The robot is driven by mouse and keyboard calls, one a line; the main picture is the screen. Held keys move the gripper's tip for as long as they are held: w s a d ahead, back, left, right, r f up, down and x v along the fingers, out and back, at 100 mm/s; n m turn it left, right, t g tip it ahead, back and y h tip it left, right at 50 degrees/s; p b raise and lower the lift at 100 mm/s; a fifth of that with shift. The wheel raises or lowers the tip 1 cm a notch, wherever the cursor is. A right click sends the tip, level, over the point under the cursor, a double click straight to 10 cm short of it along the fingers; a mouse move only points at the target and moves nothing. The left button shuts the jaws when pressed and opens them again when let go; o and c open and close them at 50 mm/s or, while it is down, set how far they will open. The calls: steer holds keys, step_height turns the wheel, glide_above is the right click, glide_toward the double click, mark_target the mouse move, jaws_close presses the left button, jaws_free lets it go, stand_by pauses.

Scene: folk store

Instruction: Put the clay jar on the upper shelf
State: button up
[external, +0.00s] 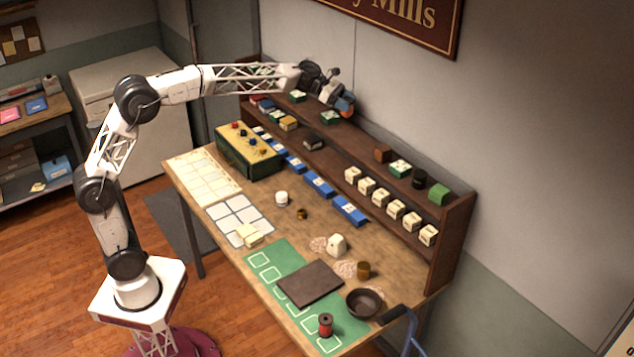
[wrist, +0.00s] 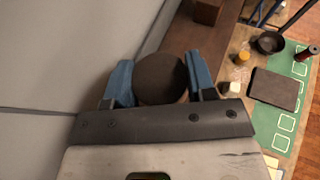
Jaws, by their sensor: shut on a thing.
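The clay jar (wrist: 160,80) is round and dark brown on top in the wrist view, held between the two blue fingers of my gripper (wrist: 160,84). In the external view my gripper (external: 345,100) is at the back of the bench, over the upper shelf (external: 355,137). A small orange-brown part of the jar (external: 346,111) shows beneath the fingers there; the rest is hidden. I cannot tell whether its base touches the shelf.
A green-and-white box (external: 330,117) is close to the left of my gripper. A brown block (external: 383,153), another green-and-white box (external: 400,168), a dark round thing (external: 420,179) and a green block (external: 438,195) stand farther right. The shelf between is clear. The wall is close behind.

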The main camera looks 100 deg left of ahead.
steer(key=s+a+h, duration=0.1)
steer(key=s+a, duration=0.7)
steer(key=a, duration=0.2)
steer(key=m, duration=0.1)
glide_above(310, 108)
steer(key=shift+h, duration=0.4)
steer(key=shift+f, duration=1.35)
steer(key=shift+f, duration=0.1)
steer(key=shift+f, duration=2.55)
steer(key=shift+f, duration=0.2)
steer(key=o, duration=0.9)
